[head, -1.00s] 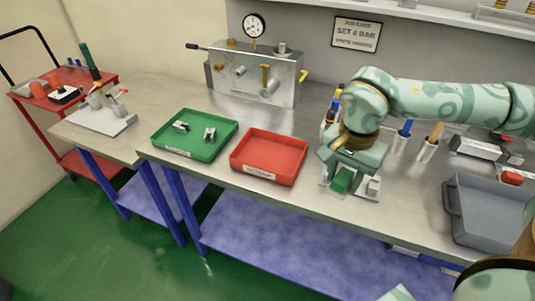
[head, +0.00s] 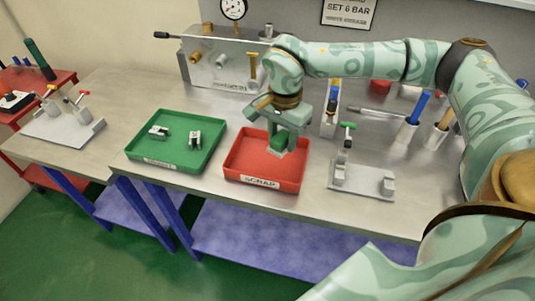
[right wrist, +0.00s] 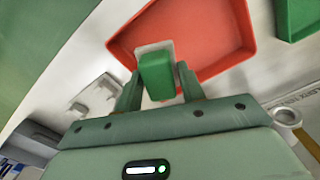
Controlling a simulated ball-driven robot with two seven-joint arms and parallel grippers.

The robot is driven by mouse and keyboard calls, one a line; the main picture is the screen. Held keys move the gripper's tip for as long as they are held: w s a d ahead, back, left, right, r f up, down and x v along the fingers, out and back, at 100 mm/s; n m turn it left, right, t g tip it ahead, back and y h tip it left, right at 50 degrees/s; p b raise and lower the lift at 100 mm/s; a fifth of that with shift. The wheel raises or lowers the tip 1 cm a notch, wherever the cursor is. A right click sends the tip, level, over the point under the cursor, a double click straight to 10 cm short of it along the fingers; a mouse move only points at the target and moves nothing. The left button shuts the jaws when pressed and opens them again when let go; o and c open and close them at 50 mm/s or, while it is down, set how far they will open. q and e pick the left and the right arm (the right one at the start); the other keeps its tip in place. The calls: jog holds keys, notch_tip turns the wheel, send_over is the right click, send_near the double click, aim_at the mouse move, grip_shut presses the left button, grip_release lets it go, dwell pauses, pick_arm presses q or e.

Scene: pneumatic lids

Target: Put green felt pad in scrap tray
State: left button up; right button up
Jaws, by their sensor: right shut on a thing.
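The green felt pad (right wrist: 157,75) is a small green block between the two fingers of my right gripper (right wrist: 157,88). In the head view the pad (head: 278,143) shows under the right gripper (head: 281,140), over the red tray. The gripper is shut on it. The red scrap tray (head: 250,178) has a "SCRAP" label on its front wall and looks empty apart from the gripper over it. It also fills the upper middle of the right wrist view (right wrist: 205,30). I cannot tell the pad's exact height above the tray floor. My left gripper is not in view.
A green tray (head: 140,158) with two metal parts stands left of the red tray. A metal fixture with a green-handled clamp (head: 362,180) stands to the right. A metal panel (head: 222,65) with fittings stands behind. A blue-handled tool stands in a cup (head: 407,130).

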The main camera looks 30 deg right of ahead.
aim_at(270, 161)
jog(key=w+f, duration=0.1)
jog(key=f, duration=0.1)
jog(key=w+f, duration=0.1)
jog(key=shift+w+a+f+b, duration=0.3)
jog(key=shift+f+b, duration=0.1)
jog(key=shift+w+f, duration=0.3)
jog(key=shift+f, duration=0.1)
jog(key=shift+w+a+f, duration=0.15)
jog(key=shift+w+f, duration=0.05)
jog(key=shift+f, duration=0.1)
notch_tip(270, 161, down, 3)
jog(key=shift+w+f+b, duration=0.15)
jog(key=shift+f+b, duration=0.05)
jog(key=shift+b, duration=0.6)
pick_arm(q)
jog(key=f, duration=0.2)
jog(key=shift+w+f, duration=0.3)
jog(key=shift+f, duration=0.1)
pick_arm(e)
jog(key=shift+r, duration=0.1)
jog(key=o, duration=0.9)
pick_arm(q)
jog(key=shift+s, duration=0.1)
pick_arm(e)
jog(key=shift+o, duration=0.2)
